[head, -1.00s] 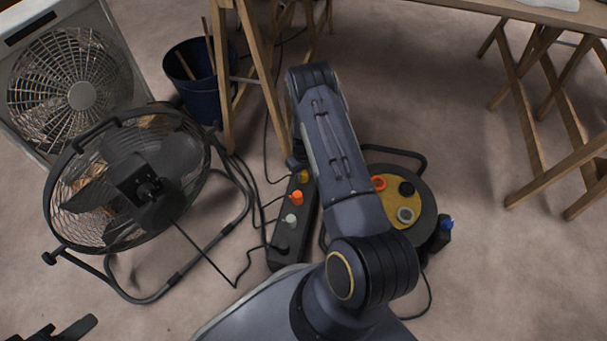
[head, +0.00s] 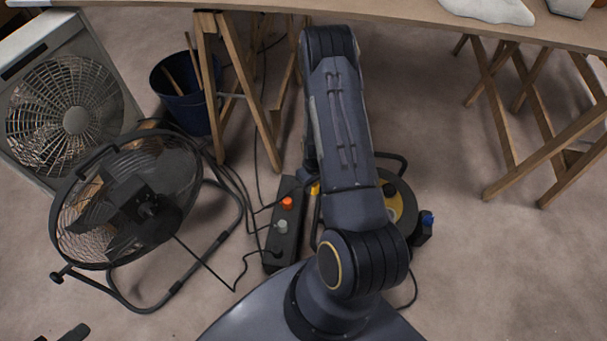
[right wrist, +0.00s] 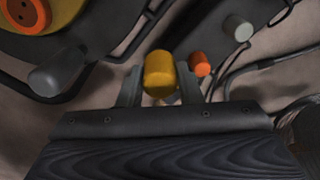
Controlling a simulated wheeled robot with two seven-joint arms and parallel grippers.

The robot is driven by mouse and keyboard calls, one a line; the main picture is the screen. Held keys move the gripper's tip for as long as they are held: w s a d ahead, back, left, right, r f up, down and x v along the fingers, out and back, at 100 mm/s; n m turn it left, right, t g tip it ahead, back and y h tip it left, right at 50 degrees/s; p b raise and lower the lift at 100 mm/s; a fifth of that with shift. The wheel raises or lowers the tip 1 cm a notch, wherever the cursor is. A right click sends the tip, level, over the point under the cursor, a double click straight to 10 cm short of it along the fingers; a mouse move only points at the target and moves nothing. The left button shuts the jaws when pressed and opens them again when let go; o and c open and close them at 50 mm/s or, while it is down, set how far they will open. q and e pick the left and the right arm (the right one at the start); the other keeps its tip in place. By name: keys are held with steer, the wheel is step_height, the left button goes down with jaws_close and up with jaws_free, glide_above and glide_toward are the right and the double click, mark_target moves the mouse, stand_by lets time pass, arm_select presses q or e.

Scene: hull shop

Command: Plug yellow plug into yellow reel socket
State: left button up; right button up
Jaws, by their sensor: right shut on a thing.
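The yellow plug (right wrist: 159,74) sits between the fingertips of my right gripper (right wrist: 158,82), which is shut on it. In the head view a bit of the yellow plug (head: 314,188) shows left of my right forearm, beside the power strip (head: 284,228). The cable reel (head: 409,207) with its yellow face is right of my arm, which hides much of it. In the right wrist view an orange-rimmed socket (right wrist: 24,12) shows on the reel at top left. I cannot make out the yellow socket. My left gripper (head: 66,334) barely shows at the bottom left edge.
The strip holds an orange plug (head: 287,203) and a grey plug (head: 282,227). A blue plug (head: 428,219) is at the reel's right side. A floor fan (head: 140,205), bucket (head: 183,95) and workbench (head: 380,12) stand around. Cables run left of the strip.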

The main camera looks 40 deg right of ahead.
steer(key=shift+s+r, duration=0.25)
steer(key=shift+s, duration=0.3)
steer(key=shift+s+r, duration=0.25)
steer(key=shift+s, duration=0.3)
steer(key=w+a+r, duration=0.5)
steer(key=w+r, duration=0.3)
steer(key=w+a+r, duration=0.2)
steer(key=a+r, duration=0.5)
steer(key=r, duration=0.3)
steer(key=w+a+r+n, duration=0.1)
steer(key=w+a+r, duration=0.2)
steer(key=a+r, duration=0.4)
step_height(320, 180, up, 4)
steer(key=shift+a+r, duration=0.2)
steer(key=shift+r, duration=0.05)
steer(key=shift+w, duration=0.1)
